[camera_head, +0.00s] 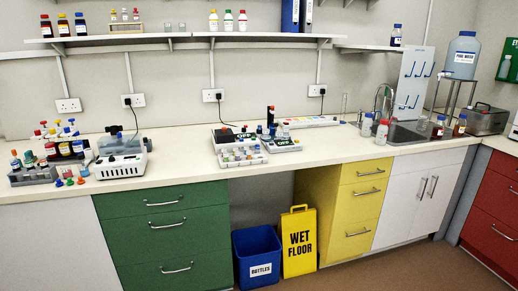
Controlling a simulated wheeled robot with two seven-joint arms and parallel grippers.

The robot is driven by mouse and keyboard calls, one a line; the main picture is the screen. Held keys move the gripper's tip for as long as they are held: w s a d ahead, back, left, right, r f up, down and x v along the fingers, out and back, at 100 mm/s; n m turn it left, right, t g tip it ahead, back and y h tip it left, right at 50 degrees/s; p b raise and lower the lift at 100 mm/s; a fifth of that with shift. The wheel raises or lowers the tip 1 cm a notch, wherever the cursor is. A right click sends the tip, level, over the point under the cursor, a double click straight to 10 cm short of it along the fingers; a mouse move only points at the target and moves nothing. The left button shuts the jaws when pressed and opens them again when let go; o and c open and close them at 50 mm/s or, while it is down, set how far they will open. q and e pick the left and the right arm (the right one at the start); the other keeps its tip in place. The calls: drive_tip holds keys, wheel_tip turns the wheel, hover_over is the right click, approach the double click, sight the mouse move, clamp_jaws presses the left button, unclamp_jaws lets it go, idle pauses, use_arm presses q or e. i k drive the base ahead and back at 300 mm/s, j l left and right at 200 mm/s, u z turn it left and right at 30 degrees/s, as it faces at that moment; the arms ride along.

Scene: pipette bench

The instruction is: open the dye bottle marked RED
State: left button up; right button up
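On the left end of the counter, a group of small dark bottles with white labels (64,149) stands in a rack. Droppers or caps in red, yellow and blue rise above and behind them. The labels are too small to read, so I cannot tell which bottle is marked RED. A grey rack (34,176) with small bottles sits in front and to the left of the group. Several loose coloured caps (70,181) lie on the counter beside it. Neither of my grippers is in view.
A white bench device (120,164) stands right of the bottles. A tray of small vials (240,153) and a scale (282,145) stand mid-counter. The sink (402,134) is at right. A blue bin (257,252) and yellow wet-floor sign (299,243) stand below the counter.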

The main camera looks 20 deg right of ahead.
sight(439, 125)
drive_tip(key=l, duration=0.8)
drive_tip(key=l+z, duration=0.1)
drive_tip(key=l, duration=0.7)
drive_tip(key=l+z, duration=0.1)
drive_tip(key=l, duration=0.75)
drive_tip(key=i+l, duration=0.1)
drive_tip(key=l, duration=0.7)
drive_tip(key=l+z, duration=0.1)
drive_tip(key=l, duration=0.7)
drive_tip(key=i+l, duration=0.15)
drive_tip(key=l, duration=0.65)
drive_tip(key=i+l+z, duration=0.15)
drive_tip(key=l, duration=1.45)
drive_tip(key=i+z, duration=0.05)
